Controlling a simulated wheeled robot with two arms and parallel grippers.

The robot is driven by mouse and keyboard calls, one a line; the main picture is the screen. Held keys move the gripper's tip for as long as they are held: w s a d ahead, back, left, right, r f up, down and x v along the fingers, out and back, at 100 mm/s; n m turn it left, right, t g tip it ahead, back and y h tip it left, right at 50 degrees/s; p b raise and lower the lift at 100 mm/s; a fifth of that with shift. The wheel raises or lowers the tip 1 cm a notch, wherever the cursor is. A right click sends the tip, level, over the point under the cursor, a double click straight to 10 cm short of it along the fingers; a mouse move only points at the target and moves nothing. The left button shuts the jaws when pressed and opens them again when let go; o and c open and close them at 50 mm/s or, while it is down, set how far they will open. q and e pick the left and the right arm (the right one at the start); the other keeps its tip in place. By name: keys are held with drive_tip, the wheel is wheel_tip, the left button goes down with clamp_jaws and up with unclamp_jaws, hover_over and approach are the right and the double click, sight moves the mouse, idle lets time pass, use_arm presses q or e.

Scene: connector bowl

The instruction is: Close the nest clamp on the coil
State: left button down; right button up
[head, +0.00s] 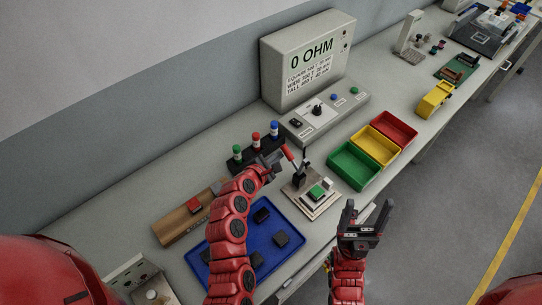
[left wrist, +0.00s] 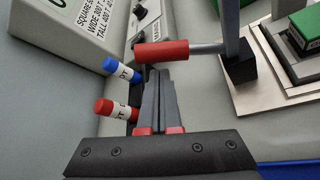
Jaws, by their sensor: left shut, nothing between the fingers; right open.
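The nest (head: 326,205) is a pale stepped plate on the bench, with a green block that looks like the coil (head: 316,191) seated on it; the coil also shows in the left wrist view (left wrist: 307,28). The clamp's lever with its red handle (head: 289,153) stands raised at the nest's back left. In the left wrist view the red handle (left wrist: 160,51) lies across just beyond my fingertips. My left gripper (head: 279,157) is shut and empty beside the handle; whether it touches cannot be told. My right gripper (head: 368,210) is open and empty, in front of the nest.
Green, yellow and red bins (head: 354,167) stand right of the nest. A blue tray (head: 288,262) with several dark blocks lies under my left arm. Capped cylinders (head: 256,140) and a meter reading "0 OHM" (head: 308,62) stand behind.

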sight(304, 163)
use_arm(q)
drive_tip(key=shift+s+d+r, duration=0.2)
drive_tip(key=shift+d+r, duration=0.1)
drive_tip(key=shift+r, duration=0.05)
drive_tip(key=shift+w, duration=0.1)
drive_tip(key=shift+s+d+r+m+t+y, duration=0.2)
drive_tip(key=shift+s+r+m+t+y, duration=0.1)
drive_tip(key=shift+r+m+t, duration=0.2)
idle(0.4)
drive_tip(key=m+t+b, duration=0.1)
drive_tip(key=s+d+r+m+t+b, duration=0.1)
drive_tip(key=b, duration=0.1)
drive_tip(key=shift+s+d+r+m+y, duration=0.25)
drive_tip(key=shift+d+r+m+y, duration=0.05)
drive_tip(key=shift+m, duration=0.1)
drive_tip(key=shift+s+d+r+m+t+h+b, duration=0.15)
drive_tip(key=shift+s+d+r+m+t+b, duration=0.15)
drive_tip(key=shift+s+d+m+t+b, duration=0.85)
drive_tip(key=shift+s+d+r+m+t+h+b, duration=0.1)
drive_tip(key=shift+s+d+r+m+t+b, duration=0.25)
drive_tip(key=shift+m+b, duration=1.45)
drive_tip(key=shift+s+d+r+m+t+h+b, duration=0.2)
drive_tip(key=shift+s+d+m+t+b, duration=0.7)
drive_tip(key=shift+b, duration=1.05)
